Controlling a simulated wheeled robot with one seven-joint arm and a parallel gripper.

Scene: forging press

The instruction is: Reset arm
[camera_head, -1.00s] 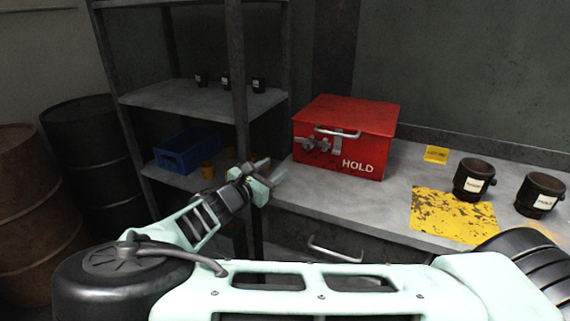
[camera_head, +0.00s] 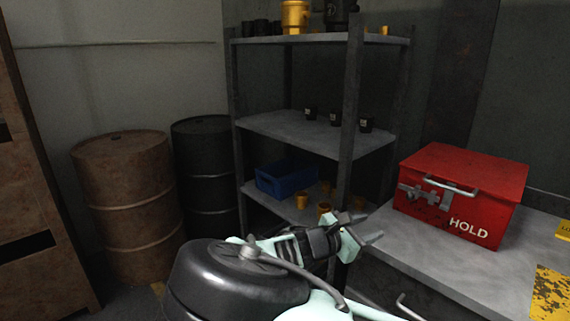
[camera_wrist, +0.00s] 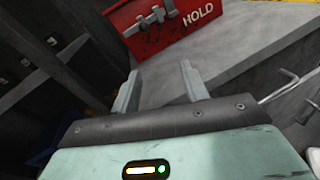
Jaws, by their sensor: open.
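My gripper (camera_head: 366,228) is open and empty in the head view. It is in front of the shelf rack and to the left of the red HOLD box, apart from the box. In the wrist view, its two fingers (camera_wrist: 160,92) stand apart with the grey counter behind them. My arm is folded low across the bottom of the head view.
A red HOLD box (camera_head: 462,192) stands on the grey counter (camera_head: 440,258), right. A shelf rack (camera_head: 355,110) holds a blue bin (camera_head: 283,183), orange cups and black cups. A black barrel (camera_head: 205,170) and a rusty barrel (camera_head: 125,200) stand left. A drawer handle (camera_head: 410,307) sticks out below the counter.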

